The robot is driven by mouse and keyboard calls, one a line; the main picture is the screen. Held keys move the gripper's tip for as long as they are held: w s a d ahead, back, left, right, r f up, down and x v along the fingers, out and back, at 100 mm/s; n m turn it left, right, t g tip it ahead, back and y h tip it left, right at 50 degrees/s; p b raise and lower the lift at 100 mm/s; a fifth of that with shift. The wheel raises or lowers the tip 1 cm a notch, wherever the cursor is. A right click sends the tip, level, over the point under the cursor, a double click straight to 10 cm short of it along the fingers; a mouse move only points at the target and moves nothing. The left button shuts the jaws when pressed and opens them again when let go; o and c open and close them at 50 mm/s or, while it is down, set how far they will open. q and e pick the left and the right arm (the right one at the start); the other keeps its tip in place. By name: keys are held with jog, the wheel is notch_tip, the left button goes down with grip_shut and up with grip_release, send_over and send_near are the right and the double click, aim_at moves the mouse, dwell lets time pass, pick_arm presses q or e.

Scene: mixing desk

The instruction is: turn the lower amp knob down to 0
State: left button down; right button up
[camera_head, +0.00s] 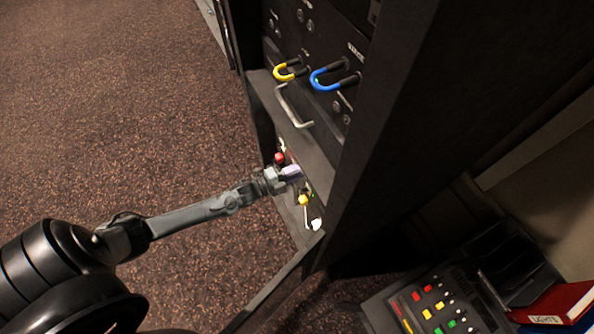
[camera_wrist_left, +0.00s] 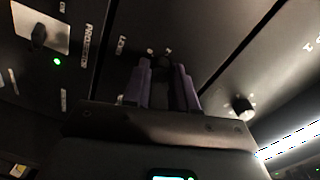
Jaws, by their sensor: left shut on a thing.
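My left gripper (camera_head: 291,172) reaches in from the left to the low front panel of the black rack, between a red and a yellow piece. In the left wrist view its purple fingers (camera_wrist_left: 162,86) are shut on a dark knob (camera_wrist_left: 161,72), mostly hidden between them. Its place fits the lower amp knob, but its label and pointer cannot be read. Small white marks show on the panel just past the fingertips. Another black knob (camera_wrist_left: 243,108) with tick marks sits on the neighbouring panel, to the right and apart from the fingers. My right gripper is not in view.
A yellow handle (camera_head: 287,72), a blue handle (camera_head: 334,79) and a metal handle (camera_head: 293,106) stick out above. The red piece (camera_head: 280,158) and yellow piece (camera_head: 303,200) are close to my gripper. A switch plate (camera_wrist_left: 40,27) is at left. Carpet left of the rack is clear.

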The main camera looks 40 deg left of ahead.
pick_arm(q)
jog(key=n+h+p, duration=0.1)
jog(key=n, duration=1.5)
jog(key=shift+f, duration=0.1)
jog(key=shift+n, duration=0.4)
jog(key=c, duration=0.9)
grip_release()
jog(key=v, duration=1)
jog(key=shift+s, duration=0.4)
jog(key=shift+a+f, duration=0.1)
jog(key=shift+f, duration=0.05)
